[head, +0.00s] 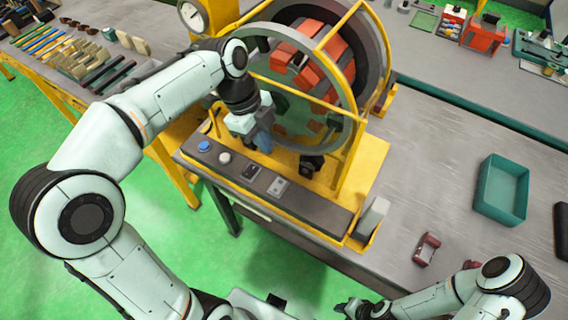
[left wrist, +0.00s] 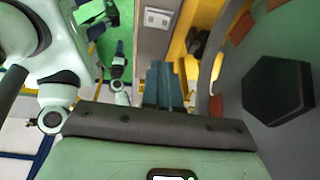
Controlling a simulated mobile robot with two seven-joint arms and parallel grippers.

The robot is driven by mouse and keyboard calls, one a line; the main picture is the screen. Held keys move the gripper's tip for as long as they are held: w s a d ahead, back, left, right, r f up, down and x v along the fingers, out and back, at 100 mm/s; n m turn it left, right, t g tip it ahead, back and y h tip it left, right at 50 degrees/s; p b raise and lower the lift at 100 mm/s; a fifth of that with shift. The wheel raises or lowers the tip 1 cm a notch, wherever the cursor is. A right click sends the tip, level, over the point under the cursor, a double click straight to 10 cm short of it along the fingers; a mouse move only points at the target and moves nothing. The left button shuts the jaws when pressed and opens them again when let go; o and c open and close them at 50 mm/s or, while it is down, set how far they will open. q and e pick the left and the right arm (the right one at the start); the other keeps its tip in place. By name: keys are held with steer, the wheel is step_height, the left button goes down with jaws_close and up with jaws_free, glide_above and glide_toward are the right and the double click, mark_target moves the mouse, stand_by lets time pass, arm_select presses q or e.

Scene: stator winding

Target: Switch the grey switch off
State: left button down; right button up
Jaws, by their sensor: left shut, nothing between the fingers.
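The grey switch (head: 278,187) is a light grey plate with a small rocker on the front control panel of the yellow winding machine. It also shows in the left wrist view (left wrist: 158,18); its on or off position is too small to tell. My left gripper (head: 264,142) is shut and empty above the panel, behind and to the left of the grey switch, apart from it. Its fingers show in the left wrist view (left wrist: 163,85). My right gripper (head: 356,308) is low at the bottom edge, far from the panel; its fingers are too small to judge.
A black switch (head: 251,171), a white button (head: 224,157) and a blue button (head: 204,146) sit left of the grey switch. The machine's large ring (head: 357,138) rises behind the panel. A teal bin (head: 501,188) and a small red-brown part (head: 427,249) are on the table.

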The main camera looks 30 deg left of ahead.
arm_select(q)
steer(key=shift+s, duration=0.1)
arm_select(e)
steer(key=shift+s, duration=0.1)
arm_select(q)
glide_toward(282, 184)
steer(key=b+x, duration=0.1)
steer(key=x, duration=0.4)
steer(key=shift+d, duration=0.25)
steer(key=shift+f, duration=0.5)
arm_select(e)
steer(key=shift+s+f, duration=0.4)
steer(key=shift+f, duration=0.2)
